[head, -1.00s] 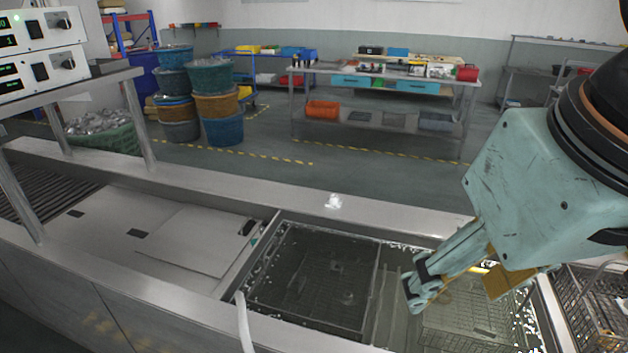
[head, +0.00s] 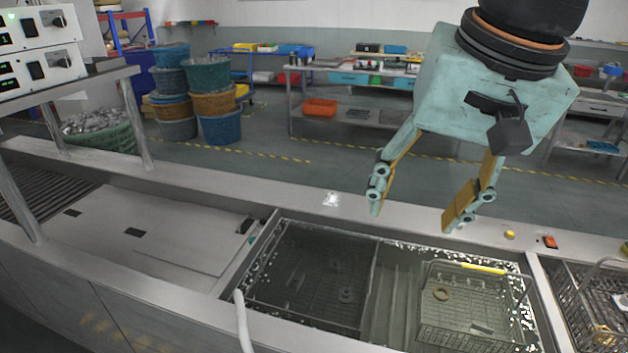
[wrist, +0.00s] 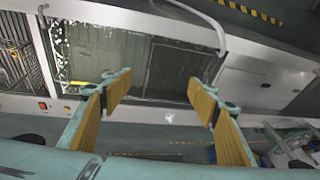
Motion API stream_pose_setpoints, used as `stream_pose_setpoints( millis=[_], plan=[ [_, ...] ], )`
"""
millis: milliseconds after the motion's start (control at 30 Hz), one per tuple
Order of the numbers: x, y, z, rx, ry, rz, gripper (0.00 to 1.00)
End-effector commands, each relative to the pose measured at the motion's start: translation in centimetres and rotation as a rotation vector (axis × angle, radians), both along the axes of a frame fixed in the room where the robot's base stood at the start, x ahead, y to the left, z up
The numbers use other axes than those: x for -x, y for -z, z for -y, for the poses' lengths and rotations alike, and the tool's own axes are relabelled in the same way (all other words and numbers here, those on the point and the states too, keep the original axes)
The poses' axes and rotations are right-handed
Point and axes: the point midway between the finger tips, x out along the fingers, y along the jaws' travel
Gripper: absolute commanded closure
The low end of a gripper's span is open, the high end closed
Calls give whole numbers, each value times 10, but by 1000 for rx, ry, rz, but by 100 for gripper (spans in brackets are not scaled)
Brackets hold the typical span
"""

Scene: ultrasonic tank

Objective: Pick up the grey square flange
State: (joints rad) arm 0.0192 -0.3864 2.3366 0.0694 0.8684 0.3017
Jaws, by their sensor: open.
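My gripper (head: 415,212) is open and empty, raised above the back edge of the tank (head: 276,226), its fingers wide apart. In the wrist view my gripper (wrist: 160,90) shows both fingers spread with nothing between them. I cannot clearly pick out the grey square flange. A few small dark parts lie under the liquid in the left basket (head: 375,268), one of them a round-looking part (head: 346,294). In the right basket (head: 424,318) lie a brownish ring (head: 441,294) and a dark flat piece (head: 482,328) at its front, whose shape is too small to tell.
A wire basket (head: 598,318) stands right of the tank. A white hose (head: 243,322) hangs at the tank's front left. A yellow button (head: 510,234) and an orange switch (head: 550,241) sit on the back ledge. The flat cover (head: 180,243) to the left is clear.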

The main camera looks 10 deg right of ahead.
Motion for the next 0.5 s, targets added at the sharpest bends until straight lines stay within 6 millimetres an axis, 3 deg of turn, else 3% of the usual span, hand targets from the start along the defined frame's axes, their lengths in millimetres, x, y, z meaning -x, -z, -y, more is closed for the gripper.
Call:
stream_pose_setpoints(
  millis=[500],
  plan=[
    [-110,-7,-4,-138,294,-34,46]
  ],
)
